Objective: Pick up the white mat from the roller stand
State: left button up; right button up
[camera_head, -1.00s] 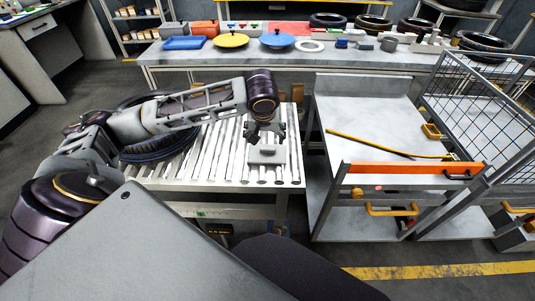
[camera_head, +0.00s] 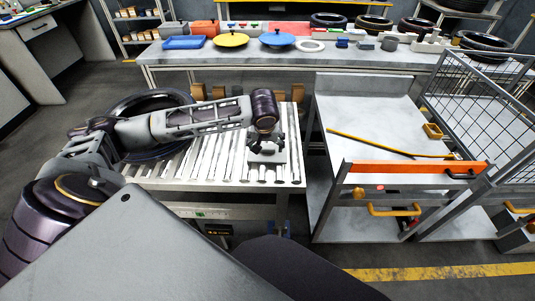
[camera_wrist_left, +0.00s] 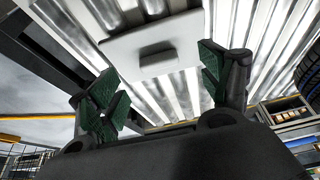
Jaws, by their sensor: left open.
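The white mat (camera_head: 277,157) lies flat on the rollers of the roller stand (camera_head: 200,172), near its right end. In the left wrist view the mat (camera_wrist_left: 125,45) is a pale plate with a raised block on it (camera_wrist_left: 158,57). My left gripper (camera_head: 260,147) is over the mat and hides part of it in the head view. In the left wrist view the gripper (camera_wrist_left: 160,92) is open, its green-padded fingers apart with nothing between them. The mat's block shows beyond the fingertips. My right gripper is not in view.
A black tyre (camera_head: 150,103) lies on the stand's left part, behind my left arm. A grey cart (camera_head: 365,120) with an orange bar (camera_head: 415,169) stands to the right, beside a wire cage (camera_head: 490,110). A long workbench (camera_head: 365,60) with plates and tyres runs along the back.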

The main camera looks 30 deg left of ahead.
aim_at(268, 148)
pick_arm(q)
jog(key=shift+w+a+f, duration=0.15)
jog(key=shift+w+f, duration=0.3)
jog(key=shift+f, duration=0.1)
jog(key=b+x, duration=0.1)
jog(key=x, duration=0.1)
jog(key=shift+w+a+f, duration=0.1)
jog(key=shift+w+f, duration=0.2)
jog(key=shift+w+a+f, duration=0.1)
jog(key=shift+w+f, duration=0.1)
jog(key=shift+f, duration=0.3)
jog(key=c, duration=1)
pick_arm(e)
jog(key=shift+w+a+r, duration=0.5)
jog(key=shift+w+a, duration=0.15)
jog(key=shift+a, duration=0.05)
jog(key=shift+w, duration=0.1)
